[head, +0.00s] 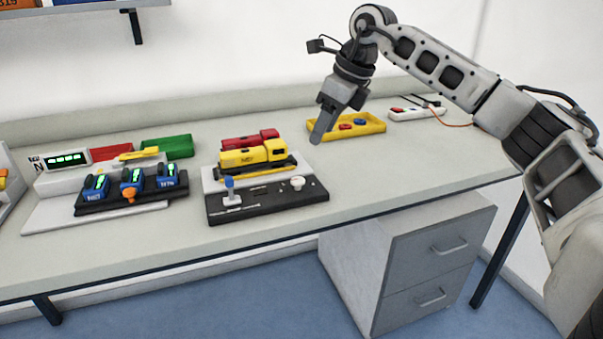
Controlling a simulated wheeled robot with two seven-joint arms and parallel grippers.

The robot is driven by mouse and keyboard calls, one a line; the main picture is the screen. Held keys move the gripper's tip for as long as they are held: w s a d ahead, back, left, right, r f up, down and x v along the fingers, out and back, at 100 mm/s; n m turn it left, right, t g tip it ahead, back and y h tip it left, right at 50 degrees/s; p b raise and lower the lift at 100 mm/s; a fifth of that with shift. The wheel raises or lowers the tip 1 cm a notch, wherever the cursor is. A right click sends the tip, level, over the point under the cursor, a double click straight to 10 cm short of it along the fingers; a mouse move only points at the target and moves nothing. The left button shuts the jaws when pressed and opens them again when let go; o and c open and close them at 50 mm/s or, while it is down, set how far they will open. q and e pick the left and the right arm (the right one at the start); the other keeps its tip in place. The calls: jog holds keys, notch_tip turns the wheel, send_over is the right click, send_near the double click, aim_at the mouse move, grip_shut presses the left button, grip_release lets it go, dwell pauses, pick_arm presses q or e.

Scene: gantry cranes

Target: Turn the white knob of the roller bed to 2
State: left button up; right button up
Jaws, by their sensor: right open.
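The roller bed (245,209) is a unit with a black front panel near the middle of the bench. A small round white knob (297,183) sits on the right part of that panel; its dial setting is too small to read. A blue-topped lever (230,188) on a white base stands on the panel's left part. Yellow and red locomotive-like models (252,157) lie on the bed behind the panel. My right gripper (319,136) points down, above and behind the knob to its right, open and apart from it. My left gripper is out of view.
To the left stands a unit with a green display (66,160), several blue blocks (131,181) and an orange knob (129,196). A yellow tray (371,127) and a white control box (410,113) lie behind on the right. The bench right of the panel is clear.

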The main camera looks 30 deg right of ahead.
aim_at(298, 179)
jog(key=x, duration=1.2)
jog(key=shift+w+a+f, duration=0.15)
jog(key=shift+a+f, duration=0.05)
jog(key=shift+f, duration=0.15)
jog(key=c, duration=1)
